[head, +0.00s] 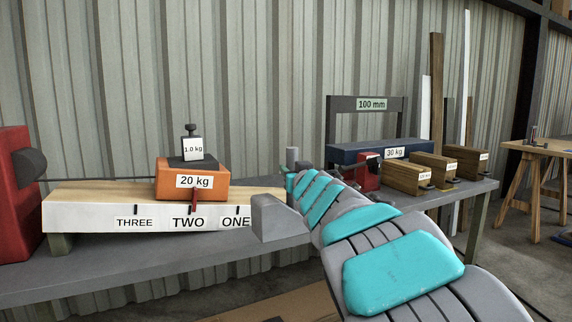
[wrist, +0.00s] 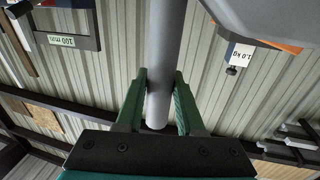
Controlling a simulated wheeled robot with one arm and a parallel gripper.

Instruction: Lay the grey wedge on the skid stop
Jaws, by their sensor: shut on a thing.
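The grey wedge (head: 275,218) shows in the head view beside the right end of the pale plank, near the label ONE. A grey upright post (head: 292,157), seemingly its handle, rises above it. In the wrist view, my gripper (wrist: 160,82) has its two green fingers on either side of the post (wrist: 165,65), shut on it. A large grey surface at top right there (wrist: 260,15) seems to be the wedge's body. In the head view my arm hides the fingers. I cannot tell which part is the skid stop, or whether the wedge touches the bench.
An orange 20 kg block (head: 192,182) with a 1.0 kg weight (head: 192,150) sits on the plank (head: 90,195) above TWO. A red machine (head: 12,200) stands left. To the right are a blue 30 kg block (head: 350,152), a 100 mm frame (head: 335,118) and several wooden blocks (head: 405,177).

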